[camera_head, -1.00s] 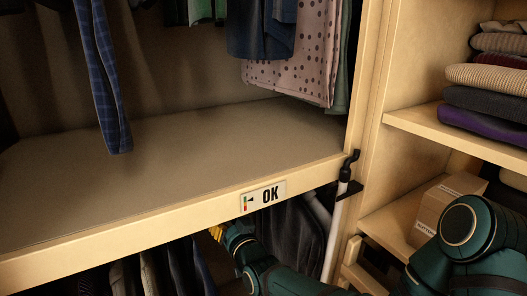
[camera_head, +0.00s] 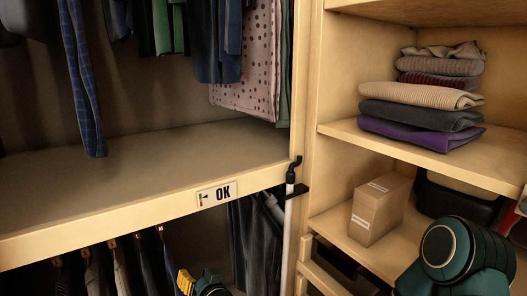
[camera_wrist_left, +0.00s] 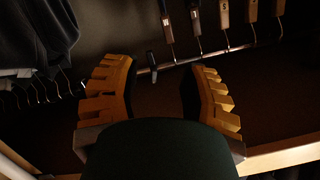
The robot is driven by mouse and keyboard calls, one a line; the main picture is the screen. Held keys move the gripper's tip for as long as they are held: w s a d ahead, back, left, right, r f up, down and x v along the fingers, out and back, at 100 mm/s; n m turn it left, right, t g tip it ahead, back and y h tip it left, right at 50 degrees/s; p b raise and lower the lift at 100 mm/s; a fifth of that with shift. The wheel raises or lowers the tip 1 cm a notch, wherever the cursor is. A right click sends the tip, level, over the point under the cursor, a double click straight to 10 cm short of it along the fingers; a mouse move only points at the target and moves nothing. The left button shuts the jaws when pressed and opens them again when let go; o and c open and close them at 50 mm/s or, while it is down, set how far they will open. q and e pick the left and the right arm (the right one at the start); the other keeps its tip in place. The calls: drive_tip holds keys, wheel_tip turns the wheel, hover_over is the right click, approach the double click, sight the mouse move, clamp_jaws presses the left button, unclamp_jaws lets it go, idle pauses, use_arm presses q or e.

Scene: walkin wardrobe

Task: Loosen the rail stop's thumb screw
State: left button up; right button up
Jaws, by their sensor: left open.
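In the left wrist view my left gripper (camera_wrist_left: 157,88) is open, its two yellow ribbed fingers wide apart with nothing between the tips. A thin metal rail (camera_wrist_left: 174,64) runs across just beyond the fingertips. A small dark fitting (camera_wrist_left: 152,62), which looks like the rail stop, sits on the rail roughly in line with the gap. Its thumb screw is too dark and small to make out. In the head view the left gripper (camera_head: 187,283) shows only partly at the bottom edge, below the shelf. The rail is hidden there. My right gripper is not in view.
Hangers with tags (camera_wrist_left: 195,22) hang close beyond the rail stop. A cardboard box (camera_head: 378,207) and folded clothes (camera_head: 420,100) fill side shelves.

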use_arm(q)
drive_tip(key=s+a+f+g+h, duration=0.2)
drive_tip(key=s+f+g, duration=0.3)
drive_tip(key=f, duration=0.5)
drive_tip(key=s+a+f+g+h, duration=0.2)
drive_tip(key=s+f, duration=0.5)
drive_tip(key=f, duration=0.4)
drive_tip(key=s+d+f+g+h, duration=0.3)
drive_tip(key=s+d+f+h, duration=0.15)
drive_tip(key=s, duration=0.25)
drive_tip(key=s+d+r+h, duration=0.3)
drive_tip(key=d+h, duration=0.2)
drive_tip(key=d, duration=0.2)
drive_tip(key=shift+s+r+m+g, duration=0.2)
drive_tip(key=shift+r+m+g, duration=0.1)
drive_tip(key=shift+m, duration=0.1)
